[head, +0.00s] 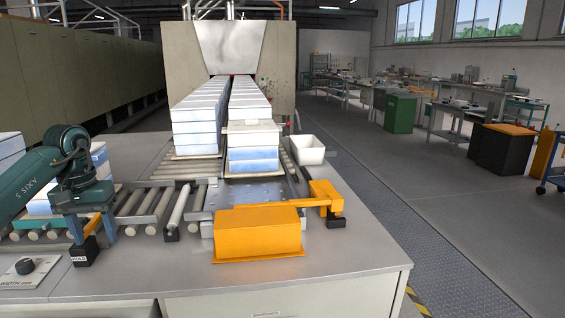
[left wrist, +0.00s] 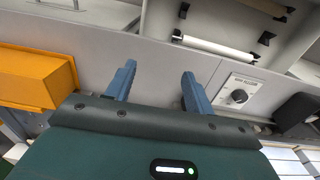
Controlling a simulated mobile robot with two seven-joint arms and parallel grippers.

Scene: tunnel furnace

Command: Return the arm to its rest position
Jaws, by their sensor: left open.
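My left arm is teal and comes in from the left in the head view. Its gripper (head: 92,230) points down near the front left of the roller table, with blue fingers apart. In the left wrist view the two fingers (left wrist: 160,80) are spread with nothing between them. A black block labelled MAX with an orange bar (head: 86,251) is close to the fingers in the head view; I cannot tell whether they touch. My right gripper is not in view.
Stacked white-blue blocks (head: 198,120) lead to the furnace mouth (head: 230,48). An orange box (head: 258,232) with an arm-like stop stands on the table. A knob panel (head: 27,268) is at front left; the knob also shows in the left wrist view (left wrist: 238,96). The front right tabletop is clear.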

